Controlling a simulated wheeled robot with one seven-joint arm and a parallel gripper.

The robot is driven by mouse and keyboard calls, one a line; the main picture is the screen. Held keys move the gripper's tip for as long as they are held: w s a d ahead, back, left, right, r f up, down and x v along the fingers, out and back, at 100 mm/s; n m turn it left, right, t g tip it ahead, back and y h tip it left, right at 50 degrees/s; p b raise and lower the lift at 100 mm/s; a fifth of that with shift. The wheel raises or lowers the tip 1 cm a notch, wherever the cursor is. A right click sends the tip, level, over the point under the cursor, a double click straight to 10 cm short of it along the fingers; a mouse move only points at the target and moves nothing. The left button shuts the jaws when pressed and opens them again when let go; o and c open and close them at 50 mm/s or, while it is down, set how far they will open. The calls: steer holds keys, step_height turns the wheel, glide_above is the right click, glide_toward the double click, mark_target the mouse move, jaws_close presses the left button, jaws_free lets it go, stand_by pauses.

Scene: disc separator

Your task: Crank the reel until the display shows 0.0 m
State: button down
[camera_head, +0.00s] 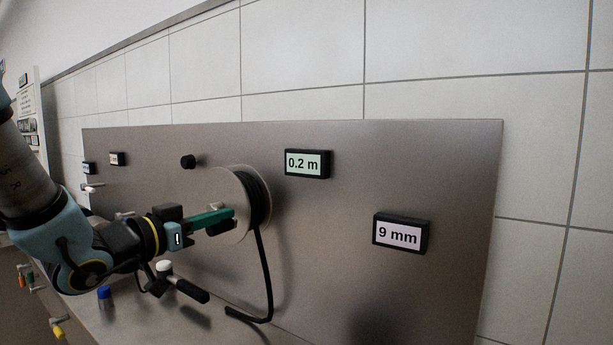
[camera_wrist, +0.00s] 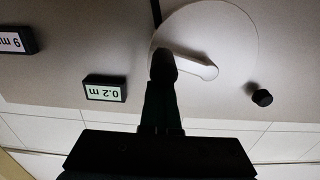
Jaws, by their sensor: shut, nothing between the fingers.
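The reel (camera_head: 240,190) is a pale drum with black cable wound on it, mounted on the steel panel. In the wrist view, its pale face (camera_wrist: 225,35) carries a light crank arm (camera_wrist: 195,64). A dark crank knob (camera_wrist: 163,64) sits at the arm's end. The display (camera_head: 307,163) reads 0.2 m; it also shows upside down in the wrist view (camera_wrist: 105,89). My gripper (camera_head: 228,215) is shut and empty in front of the reel face. In the wrist view, its fingers overlap the knob; contact cannot be told.
A second display (camera_head: 400,234) reads 9 mm at the lower right. A loose cable end (camera_head: 265,280) hangs from the reel to the bench. A dark round knob (camera_head: 188,161) sits left of the reel. A black-handled lever (camera_head: 190,290) and a blue-capped item (camera_head: 104,292) stand below my arm.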

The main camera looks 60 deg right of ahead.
mark_target(209, 234)
steer(key=shift+w+f+b, duration=0.15)
steer(key=shift+f+b, duration=1)
steer(key=shift+f, duration=0.35)
steer(key=shift+w+f+b, duration=0.25)
steer(key=shift+f+b, duration=0.15)
steer(key=shift+f, duration=0.1)
steer(key=shift+w+f+b, duration=0.25)
steer(key=shift+f+b, duration=0.1)
steer(key=shift+f, duration=0.15)
steer(key=shift+w+d+f+b, duration=0.1)
steer(key=shift+w+f+b, duration=0.2)
steer(key=shift+w+f, duration=0.25)
steer(key=shift+w+f+b, duration=0.3)
steer(key=shift+w+f, duration=0.05)
steer(key=shift+w, duration=0.35)
steer(key=shift+r, duration=0.1)
steer(key=c, duration=1.5)
jaws_free()
steer(key=shift+c, duration=0.2)
